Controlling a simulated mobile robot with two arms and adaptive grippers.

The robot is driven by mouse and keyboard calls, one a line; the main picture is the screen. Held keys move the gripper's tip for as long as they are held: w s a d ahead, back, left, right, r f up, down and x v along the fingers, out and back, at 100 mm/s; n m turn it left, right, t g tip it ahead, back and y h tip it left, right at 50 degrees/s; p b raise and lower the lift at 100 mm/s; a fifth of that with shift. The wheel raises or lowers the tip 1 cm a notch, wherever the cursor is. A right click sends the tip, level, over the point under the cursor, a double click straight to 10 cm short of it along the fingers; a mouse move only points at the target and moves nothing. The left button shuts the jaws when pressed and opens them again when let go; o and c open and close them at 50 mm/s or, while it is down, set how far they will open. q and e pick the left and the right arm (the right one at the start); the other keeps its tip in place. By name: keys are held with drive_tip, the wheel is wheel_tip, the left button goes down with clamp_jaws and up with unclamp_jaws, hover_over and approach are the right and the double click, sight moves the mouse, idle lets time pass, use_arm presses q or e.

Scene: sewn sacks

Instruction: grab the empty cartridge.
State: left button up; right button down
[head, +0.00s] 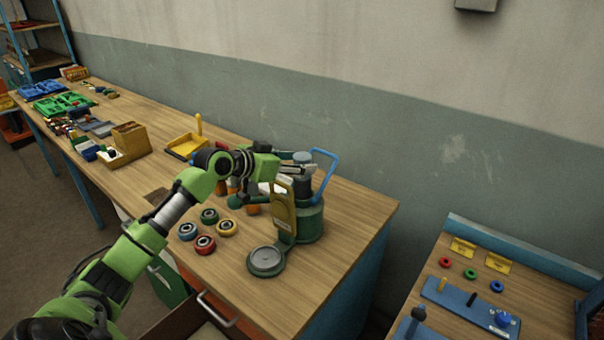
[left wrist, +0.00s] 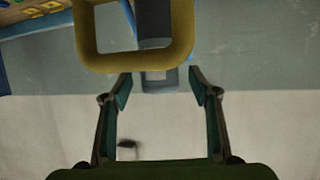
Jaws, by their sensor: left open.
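A green machine (head: 310,222) with a blue handle (head: 327,170) stands near the right end of the long wooden bench. A grey cylinder (head: 302,157), likely the cartridge, is upright at its top. My left gripper (head: 297,168) is level with the cylinder, partly overlapping it. In the left wrist view the grey cylinder (left wrist: 155,82) shows between the spread fingers of the open left gripper (left wrist: 159,86), with gaps on both sides. A yellow frame (left wrist: 88,38) crosses in front of its other part. Whether the cartridge is empty cannot be seen. My right gripper is not in view.
A yellow plate (head: 283,208) and a round grey pad (head: 266,260) sit at the machine's front. Several coloured rings (head: 227,228) lie left of it. A yellow tray (head: 186,147) and brown boxes (head: 131,138) stand farther back. The bench's front right corner is clear.

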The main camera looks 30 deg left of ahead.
use_arm(q)
drive_tip(key=shift+x, duration=1.2)
drive_tip(key=shift+s, duration=0.1)
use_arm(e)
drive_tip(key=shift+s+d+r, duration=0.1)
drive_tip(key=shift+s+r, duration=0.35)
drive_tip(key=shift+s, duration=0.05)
use_arm(q)
drive_tip(key=c, duration=1.3)
drive_tip(key=shift+r, duration=0.1)
